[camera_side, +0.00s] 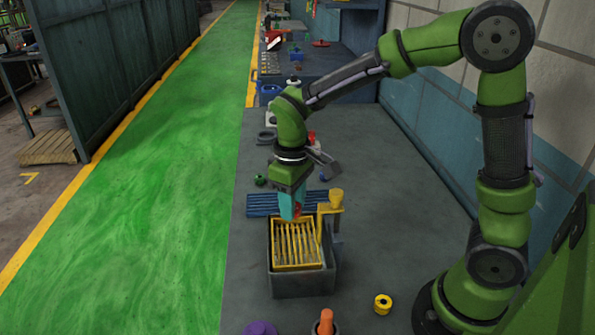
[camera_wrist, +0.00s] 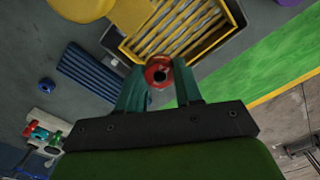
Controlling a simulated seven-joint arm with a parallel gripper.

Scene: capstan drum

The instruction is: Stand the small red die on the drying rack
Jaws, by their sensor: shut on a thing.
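My gripper (camera_side: 291,212) points down with its teal fingers shut on the small red die (camera_side: 298,210). In the wrist view the die (camera_wrist: 159,62) is round with a dark hole in its face, held between the fingertips (camera_wrist: 158,82). Two slatted racks show, and I cannot tell which is the drying rack. A blue one (camera_side: 262,205) lies flat on the grey bench behind the gripper; it also shows in the wrist view (camera_wrist: 93,82). A yellow one (camera_side: 297,246) sits in a grey bin, below and just in front of the gripper. The die appears above and apart from both.
The grey bin (camera_side: 303,285) stands on the bench. A yellow-topped post (camera_side: 336,200) rises at its back right corner, close to my gripper. A yellow ring (camera_side: 383,304), an orange peg (camera_side: 326,322) and a purple piece (camera_side: 260,328) lie in front. Bench right of the bin is mostly clear.

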